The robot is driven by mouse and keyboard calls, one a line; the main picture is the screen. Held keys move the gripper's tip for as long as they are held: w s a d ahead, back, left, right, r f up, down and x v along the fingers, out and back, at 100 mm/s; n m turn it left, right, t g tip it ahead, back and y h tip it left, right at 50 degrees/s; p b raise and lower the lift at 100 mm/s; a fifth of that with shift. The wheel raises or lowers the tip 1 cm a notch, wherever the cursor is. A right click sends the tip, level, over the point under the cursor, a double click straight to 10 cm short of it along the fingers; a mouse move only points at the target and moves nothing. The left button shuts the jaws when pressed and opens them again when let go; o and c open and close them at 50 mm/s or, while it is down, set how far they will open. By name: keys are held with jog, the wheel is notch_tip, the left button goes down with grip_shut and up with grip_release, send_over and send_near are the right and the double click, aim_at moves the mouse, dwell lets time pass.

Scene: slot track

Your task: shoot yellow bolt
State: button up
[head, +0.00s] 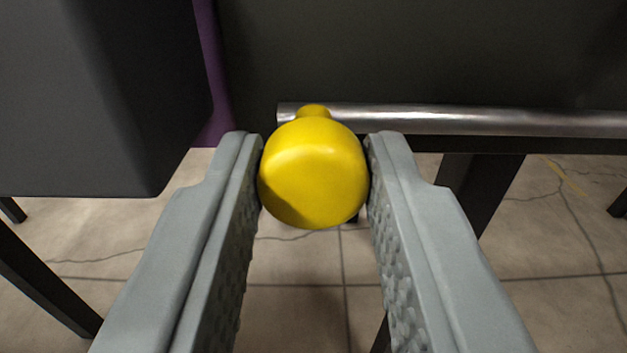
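The yellow bolt (312,172) has a large round knob facing me and a narrower yellow neck behind it, at the left end of a shiny metal rod. My gripper (315,170) has its two grey fingers on either side of the knob. Both fingertips appear to touch the knob's sides, so the gripper looks shut on it. The lower part of the space between the fingers is empty. How the neck joins the rod is hidden by the knob.
The metal rod (470,119) runs right along a dark panel (420,50). A dark grey block (90,100) stands close at the left, with a purple strip (208,75) beside it. Dark legs stand on the cracked tile floor (290,310) below.

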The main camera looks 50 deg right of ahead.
aim_at(473, 130)
grip_shut()
jog(key=s+d, duration=0.1)
jog(key=s, duration=0.1)
jog(key=s+d, duration=0.2)
jog(key=shift+s+d, duration=0.3)
jog(key=o, duration=0.8)
grip_release()
jog(key=shift+d, duration=0.1)
jog(key=shift+s, duration=0.1)
jog(key=v, duration=1.7)
jog(key=shift+s+f, duration=0.1)
